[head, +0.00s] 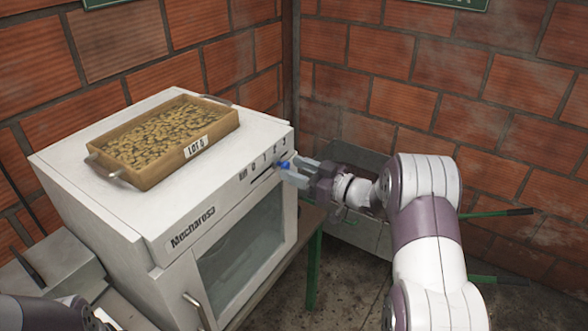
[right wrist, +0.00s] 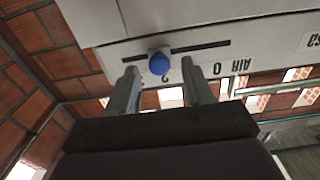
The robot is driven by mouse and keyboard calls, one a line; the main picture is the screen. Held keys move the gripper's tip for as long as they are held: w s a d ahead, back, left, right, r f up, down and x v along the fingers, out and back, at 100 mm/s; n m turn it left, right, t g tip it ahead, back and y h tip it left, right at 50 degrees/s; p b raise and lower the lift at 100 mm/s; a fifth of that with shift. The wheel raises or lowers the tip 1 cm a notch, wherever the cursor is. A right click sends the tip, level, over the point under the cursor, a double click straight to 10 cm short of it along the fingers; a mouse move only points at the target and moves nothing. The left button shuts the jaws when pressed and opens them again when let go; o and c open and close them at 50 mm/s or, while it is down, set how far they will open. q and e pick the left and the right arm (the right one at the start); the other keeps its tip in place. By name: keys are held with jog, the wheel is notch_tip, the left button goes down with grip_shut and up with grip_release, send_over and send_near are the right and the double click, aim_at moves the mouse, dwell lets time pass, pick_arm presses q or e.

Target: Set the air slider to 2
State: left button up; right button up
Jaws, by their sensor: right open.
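The air slider's blue knob (head: 284,165) sits in a dark slot on the upper front of the white Mecharosa machine (head: 140,222). Above the slot are AIR and the marks 0 to 3. In the right wrist view the picture is upside down; the blue knob (right wrist: 160,63) is beside a partly hidden digit that looks like 2. My right gripper (head: 301,172) is open, its fingers on either side of the knob. In the wrist view a gap shows between the knob and each finger (right wrist: 162,86). Part of my left arm shows at the bottom left; its gripper is out of view.
A wooden tray (head: 164,172) marked LOT 0, full of beans, stands on the machine. A grey metal bin (head: 352,162) stands behind my right arm. Brick walls close off the back.

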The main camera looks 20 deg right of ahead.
jog(key=b+v, duration=0.2)
jog(key=v, duration=0.9)
jog(key=shift+s+d, duration=0.3)
jog(key=d+f+m+g+h, duration=0.2)
jog(key=d+f+m+h, duration=0.4)
jog(key=d+f+h, duration=0.45)
jog(key=s+a+f+m+g+h, duration=0.2)
jog(key=s+g+h, duration=0.1)
jog(key=s+g, duration=0.1)
jog(key=s+a+g+y, duration=0.1)
jog(key=s+a+g, duration=0.2)
jog(key=s+a, duration=0.5)
jog(key=s+a+g+y, duration=0.1)
jog(key=s+a+g, duration=0.2)
jog(key=s+a, duration=0.5)
jog(key=a, duration=0.5)
jog(key=shift+r+n+g+p, duration=0.3)
jog(key=shift+g, duration=0.1)
